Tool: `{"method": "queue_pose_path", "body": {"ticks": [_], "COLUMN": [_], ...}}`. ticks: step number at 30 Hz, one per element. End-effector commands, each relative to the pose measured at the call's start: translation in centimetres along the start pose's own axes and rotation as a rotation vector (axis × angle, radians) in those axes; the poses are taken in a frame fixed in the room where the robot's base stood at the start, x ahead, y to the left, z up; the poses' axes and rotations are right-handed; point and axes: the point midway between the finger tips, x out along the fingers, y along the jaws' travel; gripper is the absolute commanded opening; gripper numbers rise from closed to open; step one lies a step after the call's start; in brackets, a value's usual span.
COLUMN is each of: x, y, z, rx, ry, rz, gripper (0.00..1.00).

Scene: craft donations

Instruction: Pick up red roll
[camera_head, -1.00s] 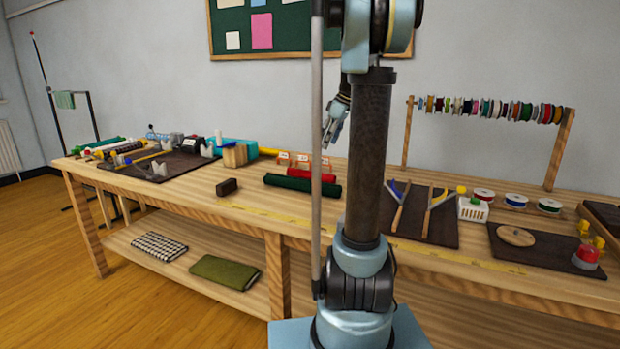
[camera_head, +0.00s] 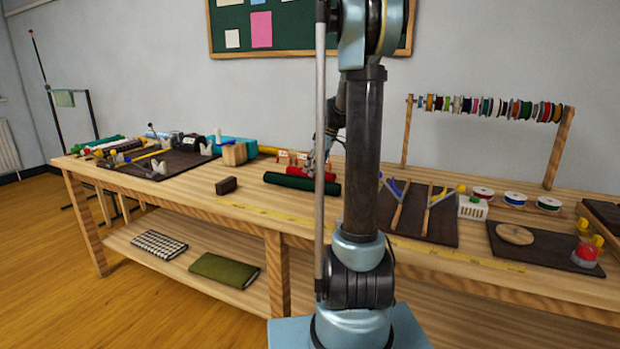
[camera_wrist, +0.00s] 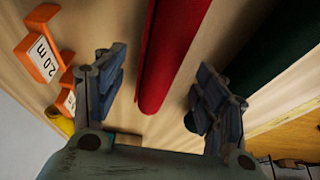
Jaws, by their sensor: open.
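The red roll (camera_head: 313,173) lies on the wooden table behind the green roll (camera_head: 302,183) in the head view. In the wrist view the red roll (camera_wrist: 170,55) runs between my gripper's two fingers, with a gap on each side. My gripper (camera_wrist: 155,92) is open and empty above the table. In the head view my gripper (camera_head: 317,163) is low at the red roll, partly hidden by my arm. The green roll also shows in the wrist view (camera_wrist: 275,45), just beyond the right finger.
Orange holders with number labels (camera_wrist: 42,48) stand beside the left finger. A dark brown block (camera_head: 226,186) sits to the left of the rolls. A dark mat with tools (camera_head: 418,222) lies to the right. The table front (camera_head: 270,222) is mostly clear.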

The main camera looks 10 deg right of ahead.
Motion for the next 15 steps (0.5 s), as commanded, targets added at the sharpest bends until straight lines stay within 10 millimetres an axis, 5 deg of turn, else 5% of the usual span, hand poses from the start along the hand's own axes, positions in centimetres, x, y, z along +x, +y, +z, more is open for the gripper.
{"method": "queue_pose_path", "body": {"ticks": [6,15], "x": [2.4,2.7], "y": [0.0,0.0], "z": [-0.1,-0.1], "rx": [-0.001,0.000], "ry": [0.000,0.000], "rz": [0.000,0.000], "gripper": [0.65,0.63]}}
